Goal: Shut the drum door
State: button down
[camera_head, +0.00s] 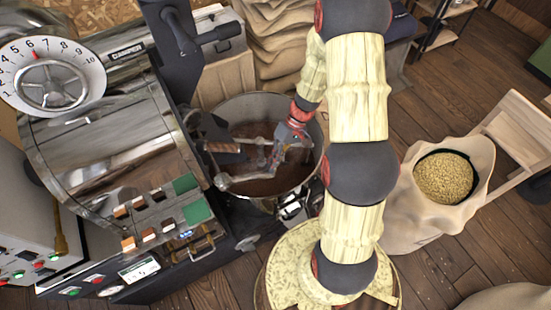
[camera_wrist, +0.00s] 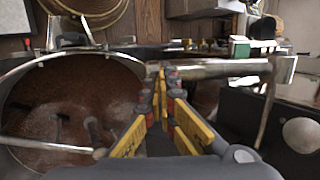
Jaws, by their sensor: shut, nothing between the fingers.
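The roaster's shiny metal drum (camera_head: 105,150) fills the left of the head view. The drum door is not clearly distinguishable; dark and metal parts at the drum's front end are partly hidden, so I cannot tell how far open it stands. My gripper (camera_head: 272,162) hangs over the round cooling bin (camera_head: 245,100), at the right of the drum. In the wrist view, the yellow-sided fingers of my gripper (camera_wrist: 164,85) are together and empty. Their tips are close to a horizontal metal bar (camera_wrist: 225,68); I cannot tell if they touch it.
The bin holds brown beans (camera_wrist: 75,90) and stirring arms. A dial (camera_head: 50,75) and coloured switches (camera_head: 140,205) sit on the roaster. A sack of pale beans (camera_head: 445,178) stands at the right beside a wooden chair-like frame (camera_head: 515,130). Open floor (camera_head: 440,270) shows at lower right.

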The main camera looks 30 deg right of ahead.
jog(key=a+f+n+y+b, duration=0.1)
jog(key=a+f+y+b, duration=0.8)
jog(key=a+f+b, duration=0.3)
jog(key=shift+a+f+g+y+b, duration=0.35)
jog(key=shift+a+b, duration=0.45)
jog(key=shift+b, duration=0.45)
jog(key=shift+r, duration=0.1)
jog(key=w+d+r, duration=0.1)
jog(key=d, duration=1)
jog(key=shift+w+d, duration=0.4)
jog(key=shift+r, duration=0.1)
